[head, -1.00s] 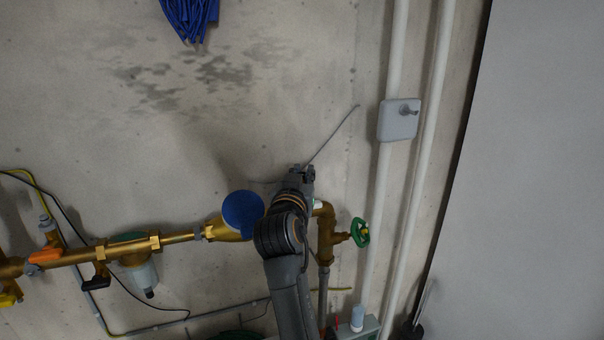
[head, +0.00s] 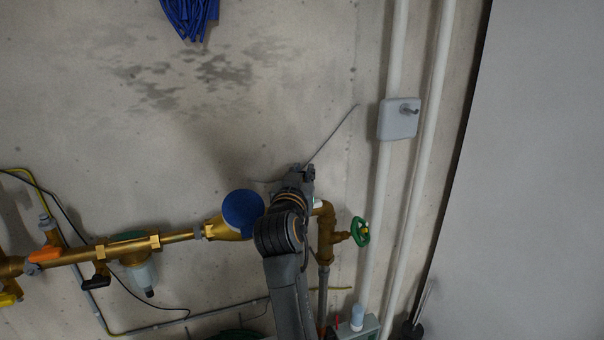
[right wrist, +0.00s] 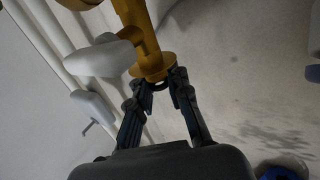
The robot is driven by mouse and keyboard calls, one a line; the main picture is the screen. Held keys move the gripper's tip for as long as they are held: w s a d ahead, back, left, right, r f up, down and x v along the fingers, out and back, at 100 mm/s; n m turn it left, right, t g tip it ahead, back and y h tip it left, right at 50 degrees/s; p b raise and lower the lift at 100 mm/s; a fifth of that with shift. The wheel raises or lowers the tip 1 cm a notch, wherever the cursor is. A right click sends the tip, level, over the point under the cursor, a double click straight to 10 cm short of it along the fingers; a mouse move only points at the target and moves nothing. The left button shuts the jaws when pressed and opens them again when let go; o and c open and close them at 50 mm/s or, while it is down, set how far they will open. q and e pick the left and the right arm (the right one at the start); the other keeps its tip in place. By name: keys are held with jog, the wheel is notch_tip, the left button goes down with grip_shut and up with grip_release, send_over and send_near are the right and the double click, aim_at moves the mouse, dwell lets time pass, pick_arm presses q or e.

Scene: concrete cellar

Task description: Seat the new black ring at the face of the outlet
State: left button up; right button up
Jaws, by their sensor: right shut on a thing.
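In the right wrist view, the brass outlet (right wrist: 146,45) comes down from the top and ends in a round flange. My right gripper (right wrist: 161,84) is shut on the black ring (right wrist: 160,86), a small dark arc between the fingertips. The ring is right at the outlet's face; I cannot tell whether it touches or is fully seated. In the head view my right gripper (head: 299,173) is in front of the wall, above the brass pipework. My arm hides the ring and the outlet's face there. My left gripper is not in view.
A blue round lid (head: 243,212) sits on the brass pipe left of my right arm. A green handwheel (head: 360,231) is to its right. A grey box (head: 399,119) hangs by white vertical pipes. The wrist view shows a pale fitting (right wrist: 98,57) beside the outlet.

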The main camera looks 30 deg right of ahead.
jog(key=shift+f, duration=0.2)
dwell(0.3)
jog(key=shift+f, duration=0.15)
dwell(1.7)
jog(key=shift+f+b, duration=0.35)
jog(key=shift+c, duration=0.5)
jog(key=o, duration=0.9)
jog(key=shift+c, duration=0.2)
jog(key=shift+d, duration=0.2)
